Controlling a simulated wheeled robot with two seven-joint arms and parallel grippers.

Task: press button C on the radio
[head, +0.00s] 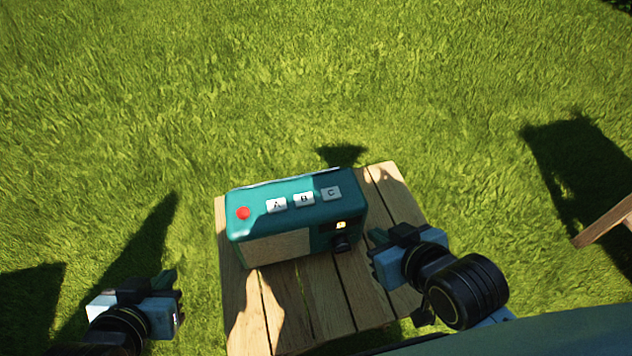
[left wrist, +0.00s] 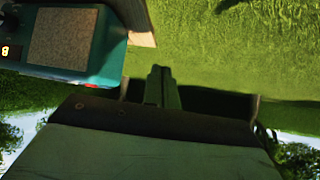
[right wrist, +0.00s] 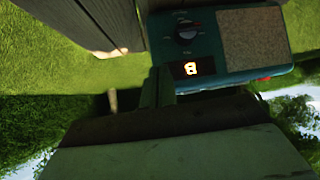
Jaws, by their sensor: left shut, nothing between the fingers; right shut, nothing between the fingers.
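A teal radio (head: 296,238) stands on the wooden table. A red button (head: 243,213) sits at the top's left end. The front display (right wrist: 190,69) glows with a character like B or 8. My right gripper (head: 374,254) is shut and empty, just right of the radio's front right corner and lower in the picture than button C. My left gripper (head: 174,290) is shut and empty, off the table's left side.
The slatted wooden table (head: 315,300) is small, with bare room in front of the radio. A dark knob (head: 341,243) sits on the radio's front. Grass surrounds the table. A piece of wooden furniture (head: 606,222) shows at the right edge.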

